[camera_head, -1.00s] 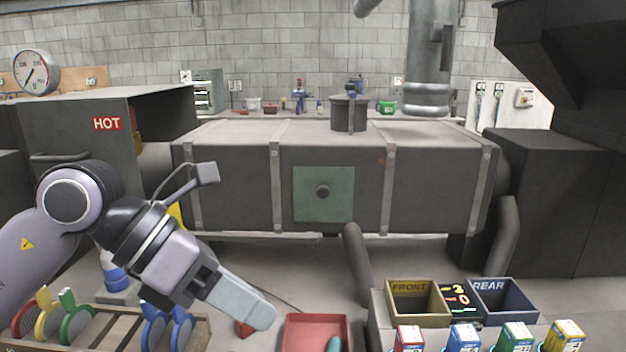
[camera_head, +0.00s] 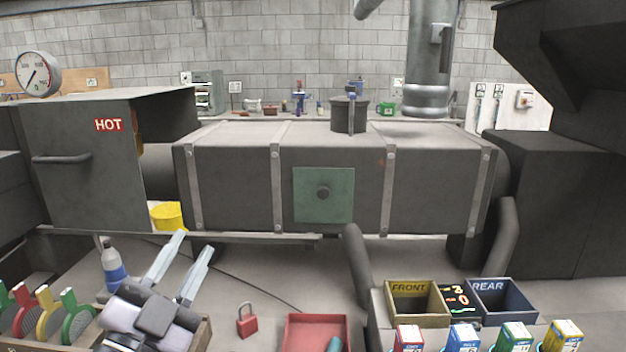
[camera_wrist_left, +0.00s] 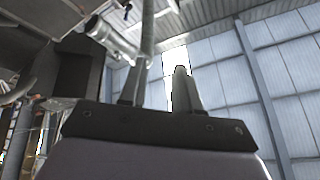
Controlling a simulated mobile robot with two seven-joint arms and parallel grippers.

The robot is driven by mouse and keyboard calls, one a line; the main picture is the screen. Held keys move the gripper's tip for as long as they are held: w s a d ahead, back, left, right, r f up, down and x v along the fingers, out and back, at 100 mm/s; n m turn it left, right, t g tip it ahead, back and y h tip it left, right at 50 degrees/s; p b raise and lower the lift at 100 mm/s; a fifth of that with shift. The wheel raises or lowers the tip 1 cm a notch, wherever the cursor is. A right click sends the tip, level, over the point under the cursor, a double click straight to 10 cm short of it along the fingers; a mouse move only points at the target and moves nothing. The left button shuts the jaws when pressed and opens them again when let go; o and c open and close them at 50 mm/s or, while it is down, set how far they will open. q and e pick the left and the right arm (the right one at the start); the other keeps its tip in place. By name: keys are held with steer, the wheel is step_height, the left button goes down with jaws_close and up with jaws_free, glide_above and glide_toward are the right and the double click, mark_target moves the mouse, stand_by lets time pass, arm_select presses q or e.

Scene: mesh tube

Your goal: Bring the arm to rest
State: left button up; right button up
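My left gripper (camera_head: 194,243) is at the lower left of the head view, in front of the wooden rack (camera_head: 203,334). Its two fingers point up and away with a clear gap between them, so it is open, and nothing shows between them. In the left wrist view the gripper (camera_wrist_left: 164,66) also has its fingers apart and empty, facing the roof and a pale wall. My right gripper is not in view.
Mesh discs with coloured tabs, such as the yellow one (camera_head: 48,318), stand in the rack. Nearby are a bottle (camera_head: 115,268), a red padlock (camera_head: 247,320), a red tray (camera_head: 316,318) and the FRONT (camera_head: 418,319) and REAR bins (camera_head: 505,318).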

arm_select(q)
steer(key=s+a+f+n+g+y, duration=0.2)
steer(key=a+f+n+g+y, duration=0.15)
steer(key=f, duration=0.65)
steer(key=s+a+f+n+g+y, duration=0.3)
steer(key=f+n+g, duration=0.2)
steer(key=f, duration=0.5)
steer(key=s+f+n+g, duration=0.2)
steer(key=s+f+g, duration=1)
steer(key=s, duration=0.6)
steer(key=w+d+f+t+h, duration=0.1)
steer(key=w+f+t, duration=0.2)
steer(key=f+t, duration=0.1)
steer(key=w+d+f+t+h+b, duration=0.1)
steer(key=w+f+t, duration=0.2)
steer(key=f, duration=0.4)
steer(key=shift+w+f+m+t, duration=0.3)
steer(key=shift+m+t, duration=0.15)
steer(key=shift+t, duration=0.3)
steer(key=shift+s+r, duration=0.1)
